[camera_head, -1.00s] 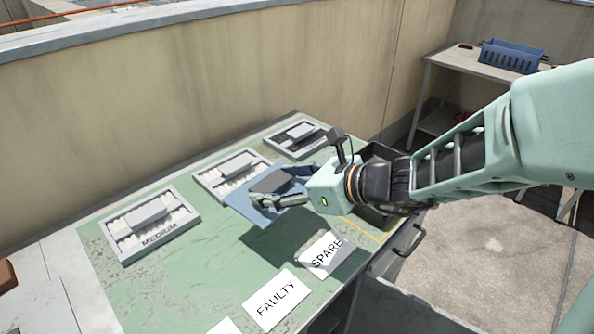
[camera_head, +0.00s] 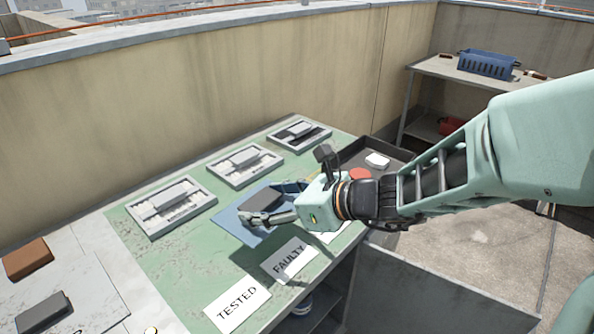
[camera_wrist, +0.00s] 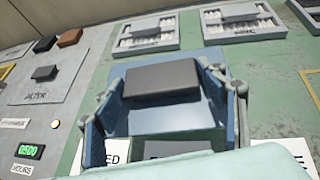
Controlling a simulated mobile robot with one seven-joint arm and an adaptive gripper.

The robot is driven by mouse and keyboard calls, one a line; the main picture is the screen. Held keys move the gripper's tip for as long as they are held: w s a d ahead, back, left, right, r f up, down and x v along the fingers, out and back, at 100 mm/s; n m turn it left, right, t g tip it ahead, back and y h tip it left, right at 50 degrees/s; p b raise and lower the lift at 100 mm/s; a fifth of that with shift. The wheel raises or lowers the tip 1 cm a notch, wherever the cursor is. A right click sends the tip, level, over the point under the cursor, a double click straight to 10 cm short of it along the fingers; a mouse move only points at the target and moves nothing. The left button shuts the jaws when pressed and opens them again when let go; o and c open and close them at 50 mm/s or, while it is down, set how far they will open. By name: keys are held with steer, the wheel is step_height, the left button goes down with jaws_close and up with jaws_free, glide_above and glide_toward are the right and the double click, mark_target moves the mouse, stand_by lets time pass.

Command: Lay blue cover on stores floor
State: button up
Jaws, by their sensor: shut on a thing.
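The blue cover (camera_head: 229,219) is a flat blue panel with a dark grey block (camera_head: 261,200) on its top. My gripper (camera_head: 285,202) is shut on it and holds it over the green bench, close to the tray row. In the wrist view the cover (camera_wrist: 120,78) lies between my fingers, with the dark block (camera_wrist: 160,79) in the middle. My fingers hide parts of its edges. I cannot tell exactly how high it is above the bench. An open compartment (camera_head: 322,300) shows below the bench front; its floor is mostly hidden.
Three grey trays (camera_head: 171,206) line the back of the green bench (camera_head: 150,270). Cards TESTED (camera_head: 237,308) and FAULTY (camera_head: 289,260) lie along its front edge. A dark tray (camera_head: 352,154) stands at the right end, partly behind my arm. A blue crate (camera_head: 487,64) stands on a far table.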

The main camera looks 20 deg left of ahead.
steer(key=w+d+f+m+t, duration=0.1)
steer(key=w+d+f, duration=0.1)
steer(key=d, duration=0.9)
steer(key=w+d+f+m+t+h, duration=0.1)
steer(key=w+d+f, duration=0.2)
steer(key=d, duration=0.8)
steer(key=w+d+f+m+t+h, duration=0.1)
steer(key=w+d+f+m+t, duration=0.1)
steer(key=d, duration=0.9)
steer(key=shift+w+f, duration=0.6)
steer(key=shift+w, duration=0.1)
steer(key=shift+s, duration=0.15)
